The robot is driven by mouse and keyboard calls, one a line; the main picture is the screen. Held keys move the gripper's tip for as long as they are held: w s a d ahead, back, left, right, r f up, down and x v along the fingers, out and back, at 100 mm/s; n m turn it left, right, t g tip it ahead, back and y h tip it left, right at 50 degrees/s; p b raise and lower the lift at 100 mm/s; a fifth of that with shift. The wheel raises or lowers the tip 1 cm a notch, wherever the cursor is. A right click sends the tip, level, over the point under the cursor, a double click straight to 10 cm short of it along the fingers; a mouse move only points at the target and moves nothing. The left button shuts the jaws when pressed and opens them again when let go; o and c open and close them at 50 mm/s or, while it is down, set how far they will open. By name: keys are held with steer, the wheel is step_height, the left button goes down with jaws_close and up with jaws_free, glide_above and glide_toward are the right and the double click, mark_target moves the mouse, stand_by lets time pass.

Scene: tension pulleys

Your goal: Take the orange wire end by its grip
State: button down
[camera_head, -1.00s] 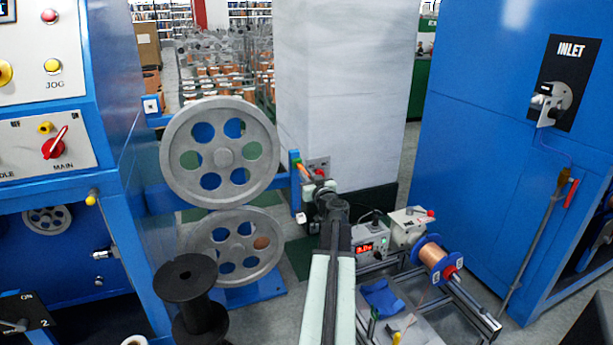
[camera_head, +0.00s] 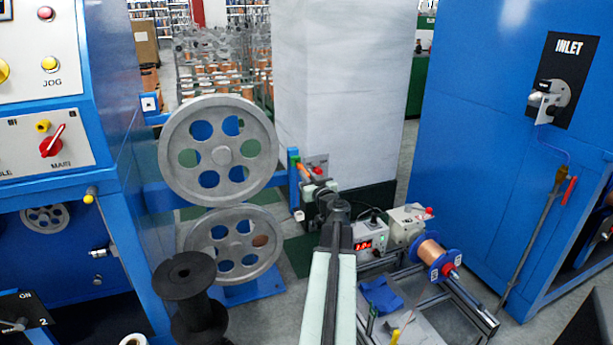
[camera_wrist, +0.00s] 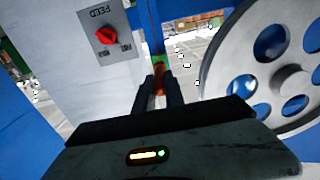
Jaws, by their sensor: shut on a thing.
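The orange wire end's grip (camera_wrist: 159,80) is between my gripper's two dark fingers (camera_wrist: 160,92) in the wrist view. My gripper is shut on it. A green piece (camera_wrist: 158,60) is just beyond the grip, with a thin line rising above it. In the head view the orange grip (camera_head: 303,172) shows beside the green piece (camera_head: 294,160), at the end of a blue bar. My gripper (camera_head: 312,180) is there too, partly hidden by my own arm.
Two grey pulleys (camera_head: 219,151) stand just left of my gripper. A panel with a red knob (camera_wrist: 106,36) is close by. A black spool (camera_head: 189,281), a copper spool (camera_head: 431,255) and a meter (camera_head: 368,241) are lower down. A blue cabinet (camera_head: 468,130) stands right.

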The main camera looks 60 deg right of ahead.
steer(key=shift+s+a, duration=0.1)
steer(key=shift+s, duration=0.05)
steer(key=shift+s+a, duration=0.3)
steer(key=shift+s, duration=0.1)
stand_by(0.4)
